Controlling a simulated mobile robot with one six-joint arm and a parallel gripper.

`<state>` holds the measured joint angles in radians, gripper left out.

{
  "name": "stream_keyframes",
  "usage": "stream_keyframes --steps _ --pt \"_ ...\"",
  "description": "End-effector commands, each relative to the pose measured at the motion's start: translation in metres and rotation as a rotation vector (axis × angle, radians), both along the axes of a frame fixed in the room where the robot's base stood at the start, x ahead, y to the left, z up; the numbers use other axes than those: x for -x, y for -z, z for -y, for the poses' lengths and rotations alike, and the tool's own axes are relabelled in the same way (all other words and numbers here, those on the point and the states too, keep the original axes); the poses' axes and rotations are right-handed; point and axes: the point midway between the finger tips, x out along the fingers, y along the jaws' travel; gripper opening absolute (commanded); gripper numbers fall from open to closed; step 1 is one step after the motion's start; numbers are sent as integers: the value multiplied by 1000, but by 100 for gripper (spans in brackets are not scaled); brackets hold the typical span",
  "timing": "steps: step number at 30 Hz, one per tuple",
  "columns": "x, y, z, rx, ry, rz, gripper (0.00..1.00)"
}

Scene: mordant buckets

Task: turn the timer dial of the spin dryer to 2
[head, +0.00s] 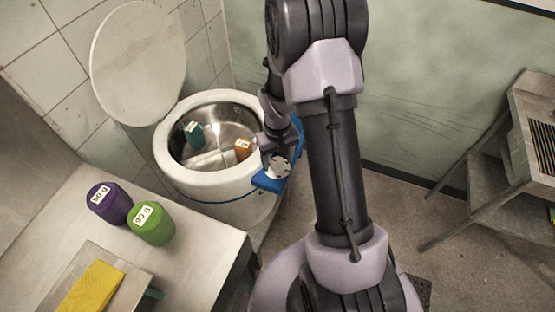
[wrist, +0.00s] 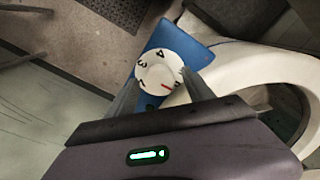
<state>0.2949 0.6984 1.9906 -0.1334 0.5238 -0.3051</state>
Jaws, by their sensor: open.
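The spin dryer (head: 215,185) is a white round tub with its lid (head: 138,62) raised. A blue panel (head: 268,183) on its right side carries the white timer dial (head: 279,167). In the wrist view the dial (wrist: 153,70) shows 4, 3 and 2 around its rim and a short red line at its lower right. I cannot tell surely which number the line marks. My gripper (wrist: 161,78) is open, with one finger on each side of the dial. Whether the fingers touch it is not clear. The fingers partly cover the blue panel (wrist: 190,57).
A teal container (head: 194,134) and an orange one (head: 243,149) lie inside the tub. Purple (head: 110,204) and green (head: 151,224) labelled containers stand on the left table (head: 195,262), near a yellow block (head: 92,287). A wooden rack (head: 480,160) stands at right.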

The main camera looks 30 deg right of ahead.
Motion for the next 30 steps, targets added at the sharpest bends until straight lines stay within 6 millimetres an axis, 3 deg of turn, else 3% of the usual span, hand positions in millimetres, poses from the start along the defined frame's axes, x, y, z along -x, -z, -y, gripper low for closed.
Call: stream_keyframes --steps 1,10,20,30 --pt "0 0 0 0 0 0 57" --pt "0 0 0 0 0 0 0" --pt "0 1 0 0 59 0 0" --pt "0 1 0 0 323 0 0"
